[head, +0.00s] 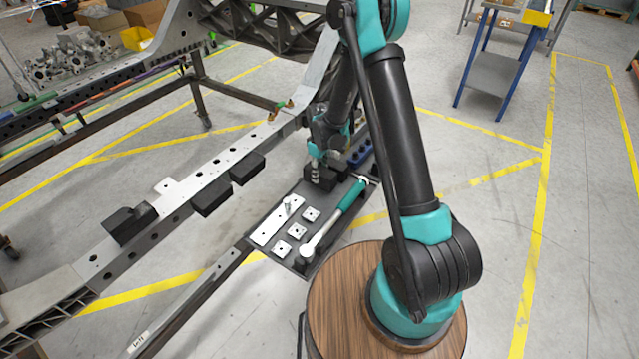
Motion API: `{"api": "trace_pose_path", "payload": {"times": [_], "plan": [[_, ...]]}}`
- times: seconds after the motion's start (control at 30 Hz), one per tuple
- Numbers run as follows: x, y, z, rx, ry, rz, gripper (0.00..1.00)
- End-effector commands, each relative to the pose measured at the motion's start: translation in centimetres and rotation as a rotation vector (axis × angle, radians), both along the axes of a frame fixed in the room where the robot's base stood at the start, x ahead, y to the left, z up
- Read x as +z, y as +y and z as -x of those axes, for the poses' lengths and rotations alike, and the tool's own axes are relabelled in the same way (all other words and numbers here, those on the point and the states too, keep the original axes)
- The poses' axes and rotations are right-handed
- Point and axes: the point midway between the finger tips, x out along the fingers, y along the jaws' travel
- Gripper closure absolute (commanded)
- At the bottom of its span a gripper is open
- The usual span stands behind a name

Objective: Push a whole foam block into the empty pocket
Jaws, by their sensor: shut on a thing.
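My gripper (317,168) points down over the dark tool board and is shut on a black foam block (323,184), whose upper part the fingers cover. I cannot tell whether the block touches the board. Another black block (340,168) lies just behind it. Three black blocks sit along the grey chassis rail (272,148) at left: a notched one (130,225), a middle one (212,197) and a right one (247,167). Between the notched and middle blocks is a gap beside a pale tab (165,186). I cannot tell for sure that this gap is the empty pocket.
The tool board (278,258) also holds a teal-handled ratchet (345,203), a white plate (272,225), small square plates (297,231) and a blue socket holder (360,156). A round wooden-topped stand (335,310) is in front. A blue-legged cart (495,75) stands far off.

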Motion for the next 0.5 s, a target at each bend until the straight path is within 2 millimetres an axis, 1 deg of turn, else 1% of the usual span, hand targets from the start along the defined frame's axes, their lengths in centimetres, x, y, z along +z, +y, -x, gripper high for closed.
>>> {"api": "trace_pose_path", "payload": {"times": [0.5], "plan": [[1.9,0.0,0.0,0.0,0.0,0.0,0.93]]}}
